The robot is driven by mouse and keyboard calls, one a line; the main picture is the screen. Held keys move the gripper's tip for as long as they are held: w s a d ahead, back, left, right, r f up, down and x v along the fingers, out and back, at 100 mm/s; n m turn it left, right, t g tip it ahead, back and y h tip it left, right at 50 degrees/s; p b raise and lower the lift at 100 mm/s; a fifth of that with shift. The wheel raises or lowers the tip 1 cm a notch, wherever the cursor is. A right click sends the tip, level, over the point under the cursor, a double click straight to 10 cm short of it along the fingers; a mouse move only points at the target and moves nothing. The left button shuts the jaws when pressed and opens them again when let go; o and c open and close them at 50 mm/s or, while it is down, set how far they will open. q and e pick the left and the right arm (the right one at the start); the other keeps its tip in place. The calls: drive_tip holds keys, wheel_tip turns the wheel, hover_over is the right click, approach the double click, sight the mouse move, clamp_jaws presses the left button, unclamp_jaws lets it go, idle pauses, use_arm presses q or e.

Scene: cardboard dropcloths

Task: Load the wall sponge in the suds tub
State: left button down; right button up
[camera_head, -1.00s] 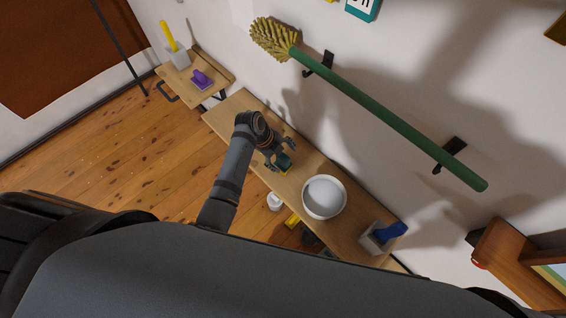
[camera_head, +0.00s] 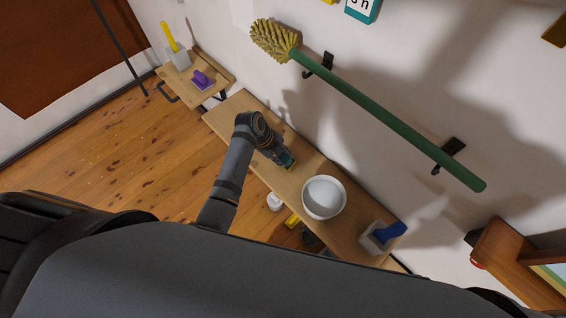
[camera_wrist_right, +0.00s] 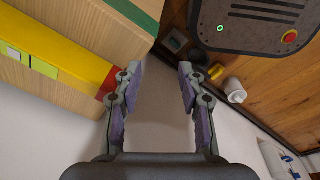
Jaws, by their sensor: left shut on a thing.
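The wall sponge (camera_head: 288,162), small and dark teal, is at the middle of the wooden bench in the head view. It is mostly hidden by my left gripper (camera_head: 284,157), which is shut on it from the upper left. I cannot tell whether the sponge still touches the bench. The suds tub, a round white bowl (camera_head: 322,214), stands on the bench to the lower right of the sponge, apart from it. My right gripper (camera_wrist_right: 160,70) shows only in the right wrist view, open and empty, with its purple-padded fingers apart.
A grey box (camera_head: 373,240) with a blue object (camera_head: 391,232) stands at the bench's right end. A green-handled brush (camera_head: 390,118) hangs on the wall above. A small table at upper left holds a purple brush (camera_head: 201,79). A white cup (camera_head: 275,202) is below the bench.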

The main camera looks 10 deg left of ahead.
use_arm(q)
drive_tip(key=shift+r+p, duration=3.4)
drive_tip(key=shift+r, duration=0.05)
drive_tip(key=shift+f, duration=0.1)
